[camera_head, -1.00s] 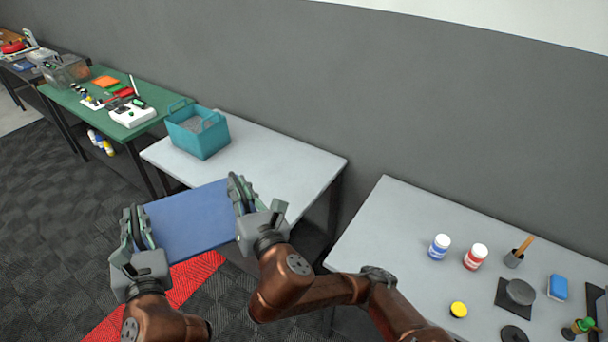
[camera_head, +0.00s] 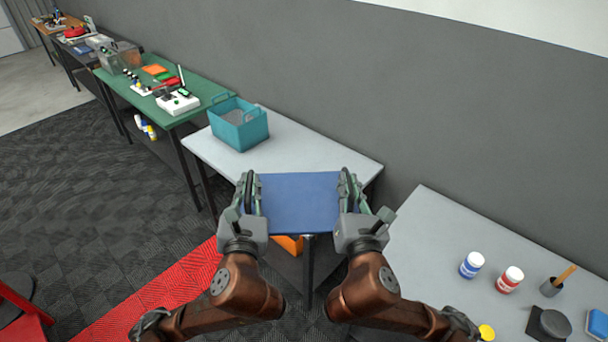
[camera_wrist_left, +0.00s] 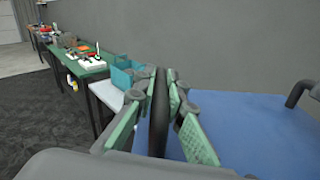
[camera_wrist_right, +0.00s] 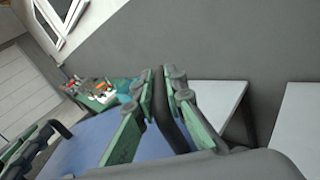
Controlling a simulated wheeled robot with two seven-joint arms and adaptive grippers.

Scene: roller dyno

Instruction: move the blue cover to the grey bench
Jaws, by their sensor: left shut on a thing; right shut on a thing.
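The blue cover (camera_head: 298,203) is a flat panel held roughly level between my two grippers, in the middle of the head view. My left gripper (camera_head: 249,192) is shut on a dark handle (camera_wrist_left: 158,112) at the cover's left end. My right gripper (camera_head: 349,190) is shut on a dark handle (camera_wrist_right: 168,115) at its right end. In the head view the cover overlaps the front right part of a light grey bench (camera_head: 300,150). I cannot tell whether it touches the top. A second light grey bench (camera_head: 430,240) stands to the right.
A teal basket (camera_head: 240,128) stands on the left part of the nearer-to-centre grey bench. A green bench (camera_head: 205,92) with tools is beyond it. The right bench holds a blue bottle (camera_head: 471,265), a red bottle (camera_head: 510,280) and small items. A red stool (camera_head: 22,308) is lower left.

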